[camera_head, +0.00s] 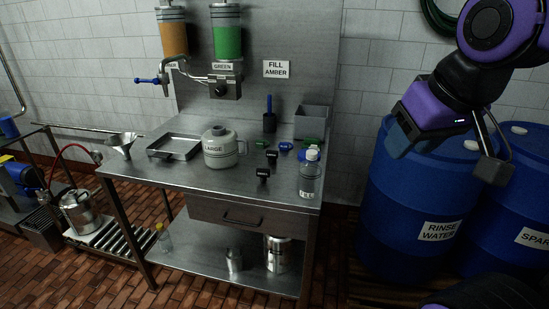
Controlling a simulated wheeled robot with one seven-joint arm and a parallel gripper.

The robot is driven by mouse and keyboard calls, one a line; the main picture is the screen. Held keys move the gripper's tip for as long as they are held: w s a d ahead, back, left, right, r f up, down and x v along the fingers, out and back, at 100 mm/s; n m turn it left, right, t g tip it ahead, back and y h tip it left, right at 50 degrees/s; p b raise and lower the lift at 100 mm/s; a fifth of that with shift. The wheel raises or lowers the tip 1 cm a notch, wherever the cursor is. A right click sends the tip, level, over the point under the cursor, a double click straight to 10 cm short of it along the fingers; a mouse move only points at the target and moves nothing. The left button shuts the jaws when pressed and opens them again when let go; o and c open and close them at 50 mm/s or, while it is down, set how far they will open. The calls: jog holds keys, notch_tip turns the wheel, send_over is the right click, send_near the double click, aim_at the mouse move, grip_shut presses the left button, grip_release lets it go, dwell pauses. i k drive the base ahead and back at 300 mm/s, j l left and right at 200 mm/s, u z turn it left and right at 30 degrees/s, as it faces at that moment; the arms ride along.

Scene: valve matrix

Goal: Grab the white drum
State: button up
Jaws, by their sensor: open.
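The white drum (219,147) is a squat off-white container with a cap, a side handle on its right and a label reading LARGE. It stands upright on the steel worktable (185,179), right of a shallow metal tray. My gripper (446,160) is at the upper right, in front of the blue barrels and well to the right of the drum. It is open and nothing shows between its fingers. The drum is in full view.
A clear capped bottle (310,176) stands at the table's right front. Small black-handled items (263,174) lie between it and the drum. The metal tray (174,147) and a funnel (123,143) are to the left. Blue barrels (417,205) stand at right.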

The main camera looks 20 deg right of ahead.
aim_at(220, 143)
jog(key=i+j, duration=0.1)
jog(key=j, duration=0.55)
jog(key=i+j, duration=0.15)
jog(key=j, duration=0.2)
jog(key=i+j+z, duration=0.35)
jog(key=i+j, duration=0.2)
jog(key=i+j+z, duration=0.15)
jog(key=j, duration=0.2)
jog(key=i+j+z, duration=0.15)
jog(key=i+j, duration=0.15)
jog(key=i+j+z, duration=0.2)
jog(key=j, duration=0.25)
jog(key=i+j+z, duration=0.15)
jog(key=j, duration=0.25)
